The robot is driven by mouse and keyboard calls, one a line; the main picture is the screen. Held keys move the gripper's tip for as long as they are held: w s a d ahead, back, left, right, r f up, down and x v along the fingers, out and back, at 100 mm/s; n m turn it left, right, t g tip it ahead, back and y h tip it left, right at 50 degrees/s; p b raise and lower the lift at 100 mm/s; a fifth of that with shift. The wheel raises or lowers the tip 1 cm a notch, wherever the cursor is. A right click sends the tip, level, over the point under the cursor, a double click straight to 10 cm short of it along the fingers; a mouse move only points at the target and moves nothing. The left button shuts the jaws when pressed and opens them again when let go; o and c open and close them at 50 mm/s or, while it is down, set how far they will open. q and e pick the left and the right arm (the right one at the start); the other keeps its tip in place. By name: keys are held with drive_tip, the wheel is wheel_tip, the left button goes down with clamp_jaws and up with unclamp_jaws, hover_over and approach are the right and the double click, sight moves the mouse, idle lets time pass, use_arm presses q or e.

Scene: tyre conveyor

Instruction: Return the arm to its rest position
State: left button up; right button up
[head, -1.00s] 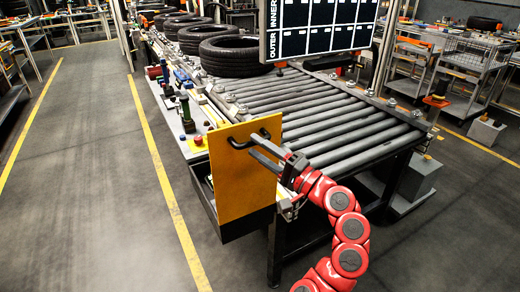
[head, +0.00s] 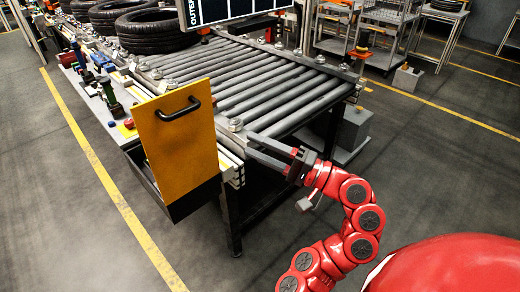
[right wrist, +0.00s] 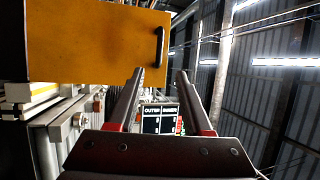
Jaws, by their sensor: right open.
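My right gripper (head: 262,150) is open and empty, beside the front corner of the roller conveyor (head: 262,88). In the right wrist view its two fingers (right wrist: 160,95) stand apart with nothing between them. The yellow panel (head: 180,140) with a black handle (head: 178,108) stands upright at the conveyor's near end, to the left of the gripper and apart from it. In the right wrist view the yellow panel (right wrist: 85,45) fills the upper left, its handle just beyond the fingers. My left gripper is not in view.
Tyres (head: 155,30) lie on the far end of the conveyor. A board (head: 230,8) hangs above the rollers. Small tools and bottles (head: 108,92) stand on the conveyor's left ledge. Metal carts (head: 385,40) stand at the back right. The floor to the right (head: 460,150) is clear.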

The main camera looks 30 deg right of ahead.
drive_tip(key=shift+s+d+f, duration=0.1)
drive_tip(key=shift+s+d, duration=0.05)
drive_tip(key=shift+s, duration=0.05)
idle(0.4)
